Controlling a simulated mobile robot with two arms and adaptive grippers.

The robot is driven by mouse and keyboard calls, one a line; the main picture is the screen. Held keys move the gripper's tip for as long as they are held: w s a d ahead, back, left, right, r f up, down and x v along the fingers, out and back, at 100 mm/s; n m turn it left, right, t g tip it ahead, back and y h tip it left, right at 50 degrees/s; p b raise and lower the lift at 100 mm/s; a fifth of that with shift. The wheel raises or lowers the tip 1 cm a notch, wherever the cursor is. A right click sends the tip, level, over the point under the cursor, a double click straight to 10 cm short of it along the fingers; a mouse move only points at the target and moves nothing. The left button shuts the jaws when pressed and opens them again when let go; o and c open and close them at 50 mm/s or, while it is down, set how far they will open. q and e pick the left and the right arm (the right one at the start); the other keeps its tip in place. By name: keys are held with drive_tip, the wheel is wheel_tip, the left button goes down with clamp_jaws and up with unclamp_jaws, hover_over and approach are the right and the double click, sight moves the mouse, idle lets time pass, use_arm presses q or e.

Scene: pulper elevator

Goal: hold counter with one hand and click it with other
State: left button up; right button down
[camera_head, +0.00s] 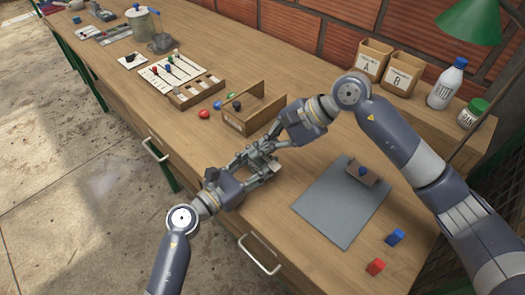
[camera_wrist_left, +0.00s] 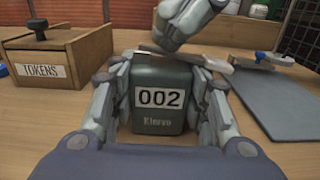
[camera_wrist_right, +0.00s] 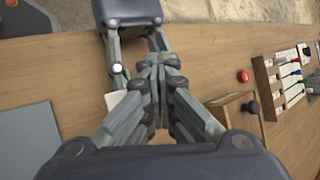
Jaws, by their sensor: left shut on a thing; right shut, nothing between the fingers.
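A dark green counter (camera_wrist_left: 158,122) showing 002 stands upright between the fingers of my left gripper (camera_wrist_left: 165,100) in the left wrist view. My left gripper (camera_head: 264,170) is shut on it from both sides, near the table's front edge in the head view. My right gripper (camera_head: 264,146) is shut and empty. Its closed fingertips (camera_wrist_left: 165,42) are right above the counter's top, by a pale flat piece (camera_wrist_left: 200,60). I cannot tell whether they touch. In the right wrist view, the closed fingers (camera_wrist_right: 158,65) hide most of the counter.
A wooden tokens box (camera_head: 240,122) stands just behind the grippers, with a red button (camera_head: 204,114) to its left.

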use_arm(q)
drive_tip(key=shift+s+d+r, duration=0.1)
use_arm(e)
drive_tip(key=shift+s+d+f, duration=0.1)
drive_tip(key=shift+d+f, duration=0.1)
drive_tip(key=shift+f, duration=0.45)
drive_tip(key=shift+r, duration=0.1)
drive_tip(key=shift+a+r, duration=0.1)
drive_tip(key=shift+r, duration=1.1)
drive_tip(key=shift+r, duration=0.25)
drive_tip(key=shift+w+a+r, duration=0.1)
drive_tip(key=shift+w+r, duration=0.05)
drive_tip(key=shift+r, duration=1.05)
drive_tip(key=shift+w+a+r, duration=0.1)
drive_tip(key=shift+r, duration=1.1)
use_arm(q)
drive_tip(key=o, duration=1.2)
